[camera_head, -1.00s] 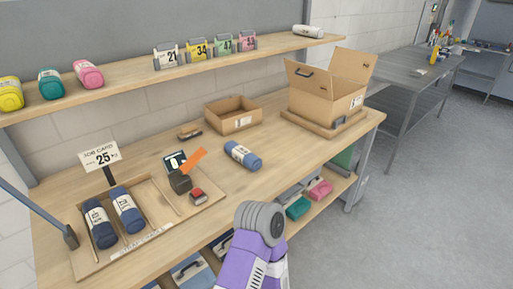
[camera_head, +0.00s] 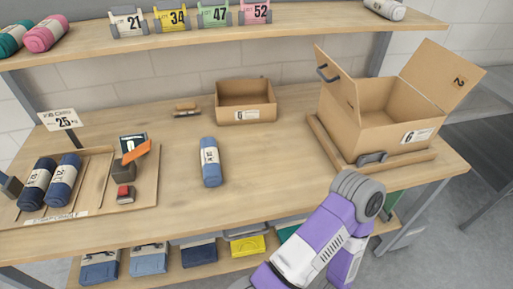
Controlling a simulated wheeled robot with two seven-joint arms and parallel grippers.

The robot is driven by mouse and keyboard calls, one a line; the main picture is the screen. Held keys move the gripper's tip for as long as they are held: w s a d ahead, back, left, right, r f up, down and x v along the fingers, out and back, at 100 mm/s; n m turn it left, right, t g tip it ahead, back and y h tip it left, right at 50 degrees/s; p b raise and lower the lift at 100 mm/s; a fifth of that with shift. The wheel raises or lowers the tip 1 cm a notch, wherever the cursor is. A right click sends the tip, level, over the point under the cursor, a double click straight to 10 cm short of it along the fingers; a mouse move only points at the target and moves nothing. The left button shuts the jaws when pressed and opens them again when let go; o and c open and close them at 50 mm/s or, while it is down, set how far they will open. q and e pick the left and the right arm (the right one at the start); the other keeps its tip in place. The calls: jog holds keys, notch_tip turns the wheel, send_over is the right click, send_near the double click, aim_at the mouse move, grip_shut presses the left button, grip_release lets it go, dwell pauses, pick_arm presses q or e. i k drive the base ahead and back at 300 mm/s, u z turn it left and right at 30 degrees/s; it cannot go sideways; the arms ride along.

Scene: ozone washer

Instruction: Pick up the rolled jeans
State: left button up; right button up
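A blue rolled pair of jeans (camera_head: 212,174) with a white label band lies alone on the wooden worktop, near the middle and roughly pointing towards me. Two darker blue rolls, one at the far left (camera_head: 36,185) and one beside it (camera_head: 64,180), lie side by side in a shallow wooden tray (camera_head: 99,188) on the left. A purple and grey arm of mine rises at the lower right, in front of the table edge. Only its links and a grey joint show. Neither of my grippers is in view.
An open cardboard box (camera_head: 375,118) stands on a wooden base at the right. A small open box (camera_head: 246,101) sits behind the roll. An orange-tipped item (camera_head: 137,153) and a red item (camera_head: 125,194) are in the tray. A shelf (camera_head: 220,36) runs above. Worktop around the roll is clear.

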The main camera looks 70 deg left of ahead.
aim_at(210, 162)
jog(key=i, duration=0.75)
jog(key=u, duration=4.4)
